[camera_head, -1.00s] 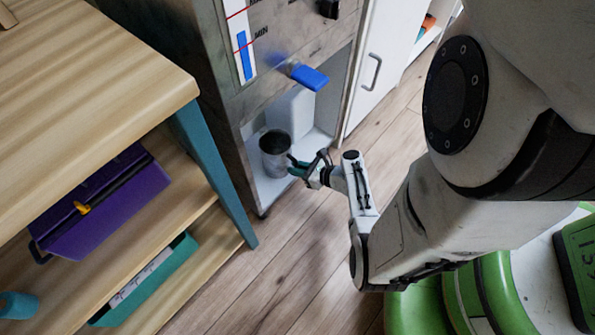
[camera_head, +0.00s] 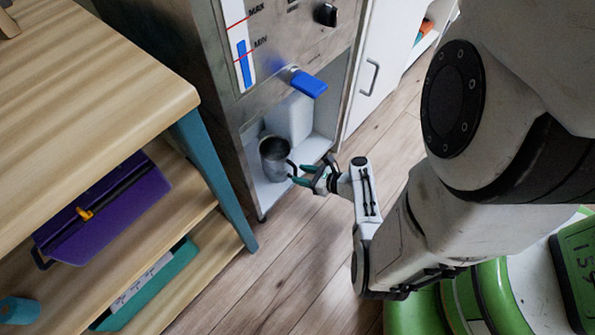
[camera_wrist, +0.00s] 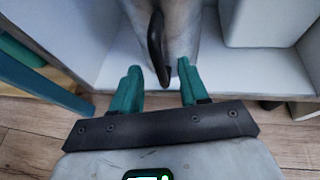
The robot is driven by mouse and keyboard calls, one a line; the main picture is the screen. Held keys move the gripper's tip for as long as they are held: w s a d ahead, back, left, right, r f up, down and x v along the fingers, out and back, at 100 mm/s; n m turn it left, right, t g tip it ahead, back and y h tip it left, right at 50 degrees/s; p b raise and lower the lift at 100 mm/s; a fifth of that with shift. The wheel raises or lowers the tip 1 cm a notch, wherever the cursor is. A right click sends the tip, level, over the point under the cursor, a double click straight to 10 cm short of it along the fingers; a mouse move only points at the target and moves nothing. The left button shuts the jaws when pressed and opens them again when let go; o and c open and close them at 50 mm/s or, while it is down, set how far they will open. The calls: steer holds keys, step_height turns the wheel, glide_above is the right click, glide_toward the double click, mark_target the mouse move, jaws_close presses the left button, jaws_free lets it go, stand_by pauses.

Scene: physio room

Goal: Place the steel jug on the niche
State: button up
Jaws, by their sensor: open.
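The steel jug (camera_head: 273,160) stands upright in the white-floored niche (camera_head: 318,146) at the bottom of the steel dispenser, below a blue lever. My gripper (camera_head: 299,174) is open just in front of the jug, at the niche's open front. In the wrist view the jug (camera_wrist: 184,30) is beyond my gripper (camera_wrist: 159,78). Its dark handle (camera_wrist: 157,45) points at me and its lower end reaches down between the two green fingertips. The fingers are apart and do not close on the handle. The jug's upper part is out of the wrist view.
The dispenser's blue lever (camera_head: 309,83) juts out above the niche. A white container (camera_wrist: 262,22) stands beside the jug. A wooden shelf unit (camera_head: 95,100) with a teal leg is at the left, holding a purple toolbox (camera_head: 105,208). The floor (camera_head: 300,250) in front is clear.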

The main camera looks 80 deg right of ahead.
steer(key=p+v, duration=0.3)
steer(key=v, duration=0.6)
steer(key=w+a+r+n+g+y, duration=0.2)
steer(key=w+a+n+g+y, duration=0.25)
steer(key=n, duration=0.55)
steer(key=w+a+r+n+g+y, duration=0.1)
steer(key=w+a+r+n+y, duration=0.1)
steer(key=w+a+n+y, duration=0.45)
steer(key=a+r+n+g+h, duration=0.3)
steer(key=a+r+n, duration=0.2)
steer(key=n, duration=0.6)
steer(key=a+r+n+g+h, duration=0.3)
steer(key=r+n, duration=0.6)
steer(key=n, duration=0.3)
steer(key=shift+s+a+h, duration=0.2)
steer(key=shift+a+h, duration=0.1)
steer(key=shift+a, duration=0.6)
